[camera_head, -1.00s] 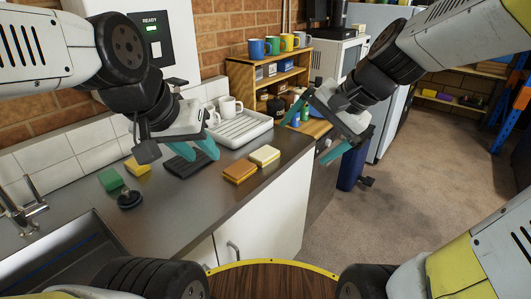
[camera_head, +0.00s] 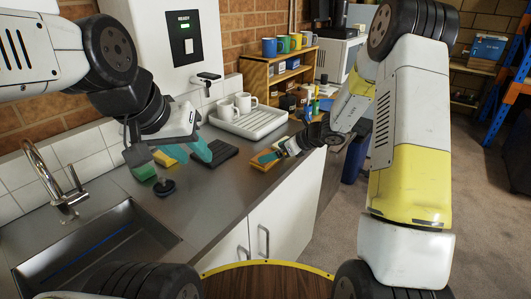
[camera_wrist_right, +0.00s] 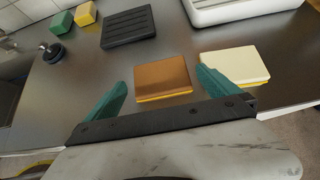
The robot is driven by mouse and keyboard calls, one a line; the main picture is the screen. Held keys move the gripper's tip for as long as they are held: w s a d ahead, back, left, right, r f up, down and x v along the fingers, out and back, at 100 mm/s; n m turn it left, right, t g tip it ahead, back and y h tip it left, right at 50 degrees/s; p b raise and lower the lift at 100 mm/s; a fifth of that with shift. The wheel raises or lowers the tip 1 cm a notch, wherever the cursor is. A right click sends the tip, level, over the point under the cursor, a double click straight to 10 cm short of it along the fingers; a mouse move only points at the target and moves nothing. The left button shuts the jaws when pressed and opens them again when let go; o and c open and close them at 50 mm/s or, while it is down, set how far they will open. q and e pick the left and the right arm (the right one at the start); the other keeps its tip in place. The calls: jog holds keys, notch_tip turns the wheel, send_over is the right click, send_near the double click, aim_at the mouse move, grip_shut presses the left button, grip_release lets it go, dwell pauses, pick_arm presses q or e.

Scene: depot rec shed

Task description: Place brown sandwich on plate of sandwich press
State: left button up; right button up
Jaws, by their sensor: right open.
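The brown sandwich (camera_head: 262,165) lies flat on the grey counter near its front edge, and it also shows in the right wrist view (camera_wrist_right: 162,74). My right gripper (camera_wrist_right: 160,92) is open and empty, its teal fingers spread to either side of the brown sandwich's near edge. A black ribbed plate (camera_head: 222,151), apparently the press's plate, lies bare on the counter left of the sandwich; it also shows in the right wrist view (camera_wrist_right: 128,26). My left gripper (camera_head: 186,153) is open and empty over the counter, left of the plate.
A pale sandwich (camera_wrist_right: 238,65) lies close right of the brown one. A white tray (camera_head: 252,124) with white mugs (camera_head: 244,102) stands behind. Green (camera_wrist_right: 60,22) and yellow (camera_wrist_right: 85,13) blocks and a dark round knobbed object (camera_head: 165,187) sit left, near the sink (camera_head: 95,250).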

jog(key=x, duration=0.5)
jog(key=shift+a+f, duration=0.1)
jog(key=shift+f, duration=0.45)
jog(key=c, duration=0.7)
jog(key=shift+r, duration=0.1)
